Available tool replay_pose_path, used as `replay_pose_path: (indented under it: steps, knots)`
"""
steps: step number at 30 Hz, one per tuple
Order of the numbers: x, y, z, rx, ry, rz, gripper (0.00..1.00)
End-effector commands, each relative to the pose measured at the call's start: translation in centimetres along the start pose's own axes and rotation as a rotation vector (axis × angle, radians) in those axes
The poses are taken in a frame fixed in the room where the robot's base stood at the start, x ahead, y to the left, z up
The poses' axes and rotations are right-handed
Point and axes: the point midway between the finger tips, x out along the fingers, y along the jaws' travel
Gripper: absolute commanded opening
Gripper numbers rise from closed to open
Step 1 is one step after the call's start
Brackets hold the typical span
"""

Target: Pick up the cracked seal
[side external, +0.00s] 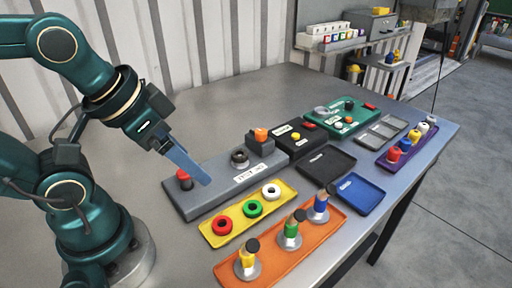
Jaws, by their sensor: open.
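Three ring-shaped seals lie in a row on a yellow tray (235,239): a red ring (214,225), a green ring (246,208) and a white ring (279,190). No crack can be made out on any of them at this size. My gripper (205,181) is open, with long blue-grey fingers pointing down and right. It is in front of or above the grey block (183,205), up and left of the yellow tray. It appears empty and apart from the rings.
The grey block carries a red knob (184,179), a dark ring fitting (239,158) and an orange-topped part (261,134). An orange tray (226,271) holds three coloured upright pieces in front. Black (325,163) and blue (360,193) trays look empty. The table's left rear is clear.

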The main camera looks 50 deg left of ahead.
Motion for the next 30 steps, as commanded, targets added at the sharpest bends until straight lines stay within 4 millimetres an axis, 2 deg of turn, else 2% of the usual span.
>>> replay_pose_path:
  steps: [2, 7, 14, 21, 26, 30]
  knots:
    - [-0.1, -0.4, 0.4, 0.061, -0.023, -0.02, 0.84]
    - [-0.9, -3.1, -0.6, 0.309, -0.112, -0.134, 0.84]
    - [-0.5, -6.1, -2.6, 0.647, -0.329, -0.251, 0.84]
    - [1.6, -8.0, -6.1, 1.007, -0.59, -0.366, 0.84]
    - [3.8, -8.1, -8.3, 1.223, -0.753, -0.442, 0.84]
    - [6.3, -7.3, -9.9, 1.398, -0.884, -0.511, 0.84]
